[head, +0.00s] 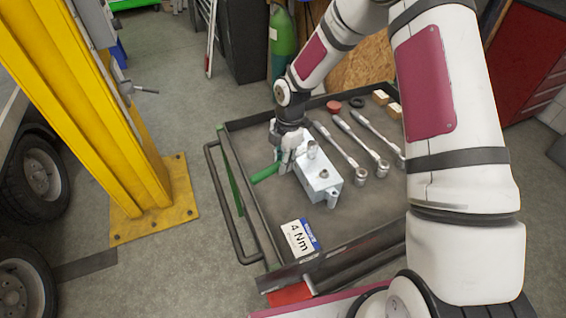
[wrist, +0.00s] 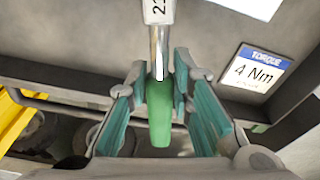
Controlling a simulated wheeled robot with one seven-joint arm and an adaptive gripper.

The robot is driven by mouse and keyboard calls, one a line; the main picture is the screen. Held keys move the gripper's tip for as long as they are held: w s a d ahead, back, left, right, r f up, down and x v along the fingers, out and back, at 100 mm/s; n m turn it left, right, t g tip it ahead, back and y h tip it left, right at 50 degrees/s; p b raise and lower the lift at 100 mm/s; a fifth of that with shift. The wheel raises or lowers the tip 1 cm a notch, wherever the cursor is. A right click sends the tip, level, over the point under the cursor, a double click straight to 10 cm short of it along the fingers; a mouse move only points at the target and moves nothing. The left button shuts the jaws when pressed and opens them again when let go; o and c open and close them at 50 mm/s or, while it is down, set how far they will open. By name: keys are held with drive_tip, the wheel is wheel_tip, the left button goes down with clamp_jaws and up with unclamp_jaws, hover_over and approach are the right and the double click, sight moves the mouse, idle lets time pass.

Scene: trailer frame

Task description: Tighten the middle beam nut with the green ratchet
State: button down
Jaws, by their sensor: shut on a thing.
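My gripper (head: 286,160) is low over the left part of the cart tray, beside the pale metal beam block (head: 331,184). In the wrist view, the fingers (wrist: 160,98) are shut on the green handle of the green ratchet (wrist: 160,118). Its silver shaft points up the picture and carries a white label ending at the top edge. In the head view the green handle (head: 265,173) sticks out to the left of my gripper. Fittings show on the beam's top and near end; I cannot tell whether the ratchet head, hidden in the head view, sits on the middle nut.
A torque card (head: 300,238) reading 4 Nm lies in front. Several silver wrenches (head: 345,158) lie right of the beam. A red disc (head: 333,106), a black ring (head: 357,102) and wooden blocks (head: 380,97) lie behind. The tray has raised rims; a yellow post (head: 110,120) stands left.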

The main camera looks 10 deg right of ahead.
drive_tip(key=shift+w+a+m+b, duration=0.3)
drive_tip(key=shift+w+m, duration=0.4)
drive_tip(key=shift+w, duration=0.15)
drive_tip(key=shift+w+a+m+t+b, duration=0.15)
drive_tip(key=shift+w+m+b, duration=0.1)
drive_tip(key=shift+w+m, duration=0.25)
drive_tip(key=shift+w+a+m+t+b, duration=0.15)
drive_tip(key=shift+w+m+b, duration=0.1)
drive_tip(key=shift+w+m, duration=0.2)
drive_tip(key=shift+d, duration=0.1)
drive_tip(key=s+n, duration=0.1)
drive_tip(key=s+d+n+p, duration=0.1)
drive_tip(key=s+n, duration=0.1)
drive_tip(key=shift+s, duration=0.2)
drive_tip(key=s+d+n+g+p, duration=0.1)
drive_tip(key=s+d+n, duration=0.5)
drive_tip(key=n, duration=0.3)
drive_tip(key=shift+s+d+n+h+p, duration=0.15)
drive_tip(key=shift+d+n+h+p, duration=0.2)
drive_tip(key=shift+d, duration=0.2)
